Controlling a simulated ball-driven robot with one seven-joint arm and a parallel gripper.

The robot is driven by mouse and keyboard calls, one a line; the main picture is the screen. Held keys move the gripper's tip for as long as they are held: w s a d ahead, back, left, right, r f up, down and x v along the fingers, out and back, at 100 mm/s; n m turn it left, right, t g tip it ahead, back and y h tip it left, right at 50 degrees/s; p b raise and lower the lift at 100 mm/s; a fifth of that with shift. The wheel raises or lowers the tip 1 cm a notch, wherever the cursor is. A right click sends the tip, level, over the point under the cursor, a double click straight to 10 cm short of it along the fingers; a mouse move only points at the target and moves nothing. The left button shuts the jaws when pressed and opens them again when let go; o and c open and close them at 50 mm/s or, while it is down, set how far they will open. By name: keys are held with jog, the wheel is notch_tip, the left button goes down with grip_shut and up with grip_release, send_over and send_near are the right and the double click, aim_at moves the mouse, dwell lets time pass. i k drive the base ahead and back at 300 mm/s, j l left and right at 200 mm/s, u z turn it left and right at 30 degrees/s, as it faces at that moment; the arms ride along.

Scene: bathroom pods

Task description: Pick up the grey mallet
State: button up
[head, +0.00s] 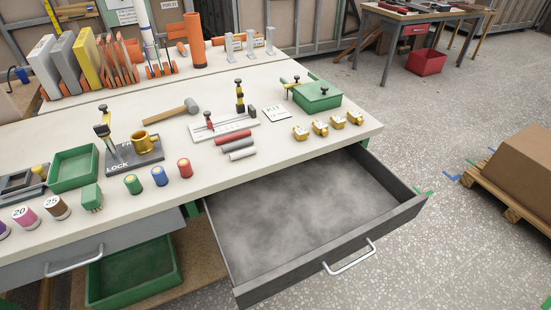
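The grey mallet (170,115) lies on the white workbench in the head view, left of centre. Its pale wooden handle points left and its grey head is at the right end. It lies behind the gold mug and the black LOCK plate, with bare bench around it. My gripper is not in view.
The workbench (230,185) has an open, empty grey drawer (310,220) jutting out at the front. A LOCK plate (116,160) with a gold mug (142,142) stands in front of the mallet. A white fixture (222,127) is to its right. Open floor lies right.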

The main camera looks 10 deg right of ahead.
aim_at(191, 106)
jog(key=i+j+u, duration=0.1)
jog(key=u, duration=0.3)
jog(key=i+u, duration=0.15)
jog(key=u, duration=0.3)
jog(key=i+u, duration=0.15)
jog(key=u, duration=0.25)
jog(key=i+u, duration=0.15)
jog(key=u, duration=0.25)
jog(key=i+j+u, duration=0.1)
jog(key=i+u, duration=0.45)
jog(key=u, duration=0.2)
jog(key=i+j+z, duration=0.1)
jog(key=z, duration=0.2)
jog(key=i+j+z, duration=0.15)
jog(key=i+z, duration=0.2)
jog(key=k, duration=0.05)
